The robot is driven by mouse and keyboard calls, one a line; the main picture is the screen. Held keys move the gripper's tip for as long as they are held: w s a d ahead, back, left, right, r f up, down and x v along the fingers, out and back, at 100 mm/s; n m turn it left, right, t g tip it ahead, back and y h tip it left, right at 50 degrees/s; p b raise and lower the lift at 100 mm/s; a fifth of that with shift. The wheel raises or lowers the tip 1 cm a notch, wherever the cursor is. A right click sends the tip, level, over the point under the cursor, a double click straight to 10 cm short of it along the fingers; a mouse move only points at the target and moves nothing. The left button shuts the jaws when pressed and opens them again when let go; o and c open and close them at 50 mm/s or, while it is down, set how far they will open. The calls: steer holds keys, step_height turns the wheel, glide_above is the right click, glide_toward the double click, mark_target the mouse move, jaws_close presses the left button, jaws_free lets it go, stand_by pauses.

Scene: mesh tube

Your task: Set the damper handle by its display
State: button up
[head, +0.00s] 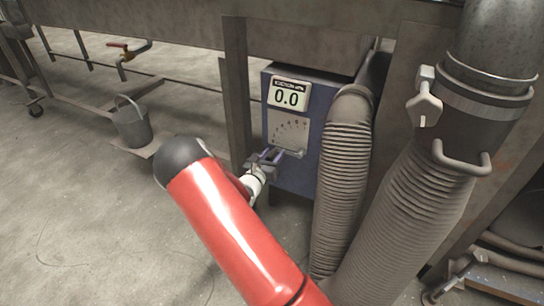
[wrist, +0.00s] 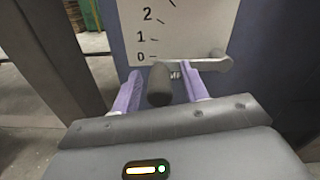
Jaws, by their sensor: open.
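The display (head: 289,96) on the blue box (head: 312,160) reads 0.0. Below it is a pale scale plate (head: 288,130); in the wrist view the plate (wrist: 185,30) shows marks 0, 1 and 2. The damper handle (wrist: 159,86) is a dark grey knob on a light lever, whose round pivot is to the right. The lever lies roughly level, near the 0 mark. My gripper (wrist: 163,88) is open, with one lavender finger on each side of the knob. Contact cannot be told.
A ribbed grey hose (head: 345,170) runs down close at the box's right, and a thicker one (head: 405,220) stands further right. A steel post (head: 236,90) is just left of the box.

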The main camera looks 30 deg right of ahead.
mark_target(274, 153)
jaws_close()
steer(key=shift+r, duration=0.15)
stand_by(0.4)
steer(key=shift+r+m, duration=0.8)
steer(key=shift+m, duration=0.4)
steer(key=m, duration=0.1)
steer(key=r, duration=0.1)
steer(key=m+b, duration=0.1)
steer(key=shift+s+d+r+m, duration=0.25)
steer(key=shift+s+r+m, duration=0.05)
steer(key=shift+s+d+r+m+b, duration=0.2)
steer(key=shift+r+m+b, duration=0.25)
steer(key=shift+m, duration=0.2)
steer(key=shift+s+d+r+m+b, duration=0.1)
steer(key=shift+s+r+m+b, duration=0.1)
steer(key=shift+r+m+b, duration=0.35)
steer(key=shift+s+d+r+m+b, duration=0.15)
steer(key=shift+s+r+m+b, duration=0.1)
steer(key=shift+m+b, duration=0.4)
